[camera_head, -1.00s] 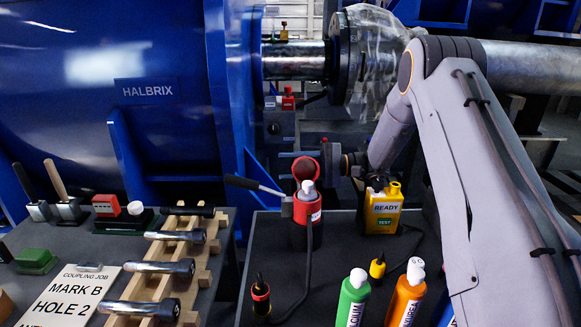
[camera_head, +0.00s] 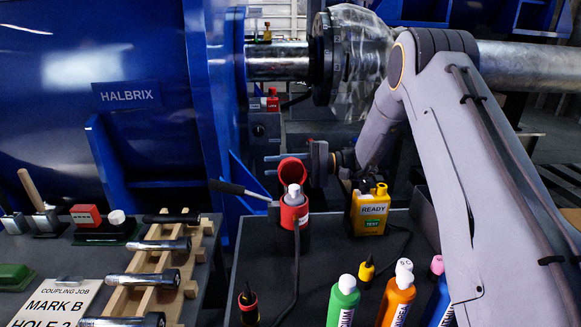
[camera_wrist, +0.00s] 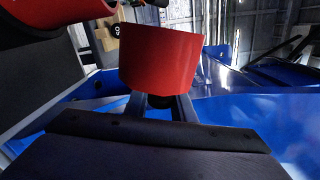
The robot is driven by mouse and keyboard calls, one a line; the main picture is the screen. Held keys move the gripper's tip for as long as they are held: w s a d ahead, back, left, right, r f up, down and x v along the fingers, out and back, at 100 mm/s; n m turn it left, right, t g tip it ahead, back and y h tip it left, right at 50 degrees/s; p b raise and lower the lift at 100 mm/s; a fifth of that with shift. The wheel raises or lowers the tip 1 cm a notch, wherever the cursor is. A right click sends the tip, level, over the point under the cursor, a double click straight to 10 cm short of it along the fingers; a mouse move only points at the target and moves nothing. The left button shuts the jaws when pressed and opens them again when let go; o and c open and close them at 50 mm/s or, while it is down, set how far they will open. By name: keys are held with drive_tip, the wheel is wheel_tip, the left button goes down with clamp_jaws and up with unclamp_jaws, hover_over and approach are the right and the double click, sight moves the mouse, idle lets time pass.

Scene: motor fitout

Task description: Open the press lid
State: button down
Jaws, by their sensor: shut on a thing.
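The press (camera_head: 293,236) is a dark body with a red top (camera_head: 297,215) on the right-hand bench; a black-gripped lever reaches out to its left. Its red round lid (camera_head: 293,170) stands up steeply above the back of the mouth. A grey-white rounded piece (camera_head: 293,194) shows in the mouth. My gripper (camera_head: 271,164) is behind the lid, its fingers pointing left. In the wrist view, the lid (camera_wrist: 160,58) is straight ahead, with my gripper's fingers (camera_wrist: 160,104) at a dark knob on its near side. Finger contact is partly hidden.
A wooden rack (camera_head: 189,260) holds bolts on the left bench. The blue machine (camera_head: 150,130) is close behind.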

drive_tip(key=shift+s+r+n+p, duration=0.3)
drive_tip(key=shift+r+n, duration=0.2)
drive_tip(key=shift+r, duration=0.1)
drive_tip(key=shift+s+r+n+p, duration=0.15)
drive_tip(key=shift+s+r+n, duration=0.1)
drive_tip(key=shift+r+n, duration=0.3)
drive_tip(key=c, duration=1.5)
unclamp_jaws()
drive_tip(key=shift+c, duration=0.2)
drive_tip(key=d, duration=0.7)
drive_tip(key=shift+w+d, duration=0.2)
drive_tip(key=shift+d, duration=0.25)
